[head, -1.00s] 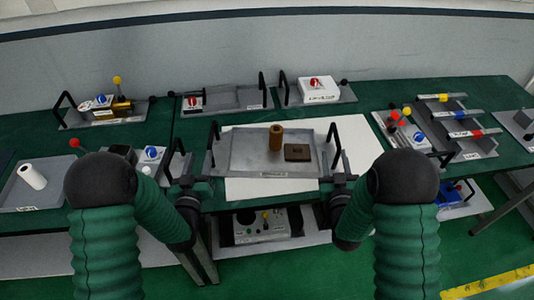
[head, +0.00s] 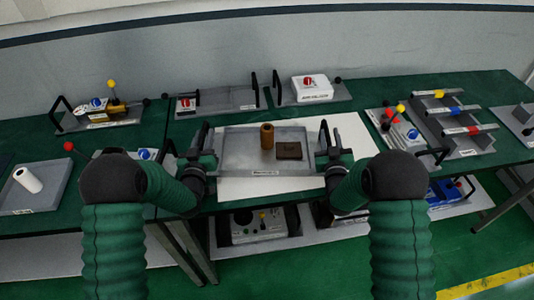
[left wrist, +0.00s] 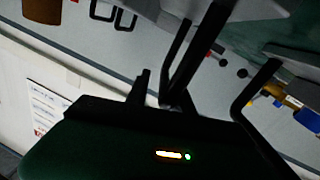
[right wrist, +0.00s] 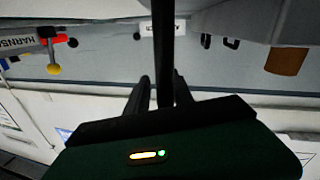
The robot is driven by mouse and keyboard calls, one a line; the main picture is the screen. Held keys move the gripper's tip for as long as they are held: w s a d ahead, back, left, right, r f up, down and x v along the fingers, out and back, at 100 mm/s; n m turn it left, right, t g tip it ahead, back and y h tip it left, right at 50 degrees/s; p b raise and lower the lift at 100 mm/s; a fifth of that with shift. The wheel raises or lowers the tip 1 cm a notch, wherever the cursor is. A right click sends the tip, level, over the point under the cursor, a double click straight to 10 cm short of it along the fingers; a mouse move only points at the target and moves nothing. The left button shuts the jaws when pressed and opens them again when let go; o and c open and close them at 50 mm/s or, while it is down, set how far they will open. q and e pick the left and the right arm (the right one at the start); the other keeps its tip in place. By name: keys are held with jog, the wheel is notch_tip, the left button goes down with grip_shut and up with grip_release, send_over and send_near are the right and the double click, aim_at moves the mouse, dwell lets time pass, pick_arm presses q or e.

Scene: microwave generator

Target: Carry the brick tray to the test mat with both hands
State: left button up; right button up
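The grey brick tray (head: 236,150) is in the middle of the head view, with an upright brown cylinder (head: 267,136) and a flat dark brown brick (head: 289,151) on it. It has a black handle at each end. A white sheet (head: 345,145), perhaps the test mat, lies under and around it. My left gripper (head: 205,160) is at the left handle and my right gripper (head: 333,158) is at the right handle. In the right wrist view, a black handle bar (right wrist: 162,45) runs between my fingers. Whether either gripper is closed on its handle is unclear.
Trays with knobs and levers stand behind at left (head: 100,118) and back centre (head: 225,100). A white box (head: 311,87) stands behind right. A rack with coloured bars (head: 452,125) is at right. A white cylinder (head: 28,180) lies on the left tray. Equipment (head: 255,225) sits on the lower shelf.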

pick_arm(q)
jog(key=shift+c, duration=1.1)
pick_arm(e)
jog(key=shift+c, duration=1.1)
pick_arm(q)
jog(key=shift+a, duration=0.15)
jog(key=shift+c, duration=1.2)
pick_arm(e)
jog(key=shift+a, duration=0.15)
jog(key=shift+c, duration=1.2)
pick_arm(q)
jog(key=shift+a+f, duration=0.1)
jog(key=shift+a, duration=0.45)
grip_shut()
pick_arm(e)
jog(key=shift+a+r, duration=0.2)
jog(key=shift+a, duration=0.3)
grip_shut()
pick_arm(q)
jog(key=shift+d, duration=0.35)
pick_arm(e)
jog(key=shift+d, duration=0.35)
